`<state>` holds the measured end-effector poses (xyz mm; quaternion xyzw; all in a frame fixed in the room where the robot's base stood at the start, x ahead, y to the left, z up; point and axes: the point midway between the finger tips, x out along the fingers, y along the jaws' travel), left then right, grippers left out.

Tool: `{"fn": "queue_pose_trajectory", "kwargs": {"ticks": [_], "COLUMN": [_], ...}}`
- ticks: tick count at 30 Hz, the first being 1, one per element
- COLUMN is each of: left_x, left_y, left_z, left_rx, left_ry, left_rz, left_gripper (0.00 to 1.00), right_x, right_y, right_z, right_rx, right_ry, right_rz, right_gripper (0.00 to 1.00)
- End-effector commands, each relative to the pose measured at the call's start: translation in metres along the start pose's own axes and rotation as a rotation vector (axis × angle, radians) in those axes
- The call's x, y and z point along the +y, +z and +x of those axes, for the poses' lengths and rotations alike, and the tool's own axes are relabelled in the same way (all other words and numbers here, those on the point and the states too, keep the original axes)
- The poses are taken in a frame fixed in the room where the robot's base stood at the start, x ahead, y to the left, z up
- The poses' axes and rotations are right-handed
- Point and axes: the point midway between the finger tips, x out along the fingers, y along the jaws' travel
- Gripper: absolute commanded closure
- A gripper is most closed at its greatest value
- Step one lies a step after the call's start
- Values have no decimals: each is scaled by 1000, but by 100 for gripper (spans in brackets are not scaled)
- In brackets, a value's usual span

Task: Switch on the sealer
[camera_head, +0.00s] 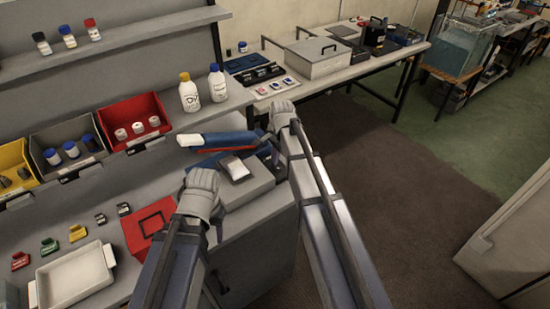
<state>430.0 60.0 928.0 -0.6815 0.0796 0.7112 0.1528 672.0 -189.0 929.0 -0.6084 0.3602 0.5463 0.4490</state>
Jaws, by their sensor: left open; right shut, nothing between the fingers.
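The sealer (245,186) looks to be the grey boxy machine near the right end of the workbench, with a blue, white and red arm (218,140) across its back. A small pale panel shows on its top; I cannot make out a switch. My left gripper (200,180) is open, at the left front of the sealer; whether it touches is unclear. My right gripper (282,108) is shut and empty, beyond the sealer's right back side. My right forearm hides part of the sealer's right side.
Yellow, grey and red bins (127,108) and two white bottles (189,95) stand behind. A second bench (400,55) is at the back.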

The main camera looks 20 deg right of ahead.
Motion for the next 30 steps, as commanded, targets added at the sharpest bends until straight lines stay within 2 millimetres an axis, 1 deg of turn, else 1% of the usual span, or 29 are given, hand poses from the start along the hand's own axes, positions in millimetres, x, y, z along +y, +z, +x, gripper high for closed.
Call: {"fn": "queue_pose_trajectory", "kwargs": {"ticks": [3, 5, 14, 22, 30], "left_x": [1, 0, 0, 0, 0], "left_y": [0, 0, 0, 0, 0], "left_z": [6, 3, 3, -1, -1], "left_rx": [0, 0, 0, 0, 0], "left_ry": [0, 0, 0, 0, 0], "left_rz": [0, 0, 0, 0, 0], "left_gripper": [50, 50, 50, 50, 50], "right_x": [-7, -2, 1, 13, 13], "right_y": [-1, 0, 0, 0, 0], "right_z": [9, 5, 4, -1, -2], "right_rx": [-1, -1, -1, -1, -1], "right_ry": [61, 55, 54, 56, 54], "right_rz": [-2, -1, -1, 0, -1], "right_gripper": [100, 100, 100, 100, 100]}}
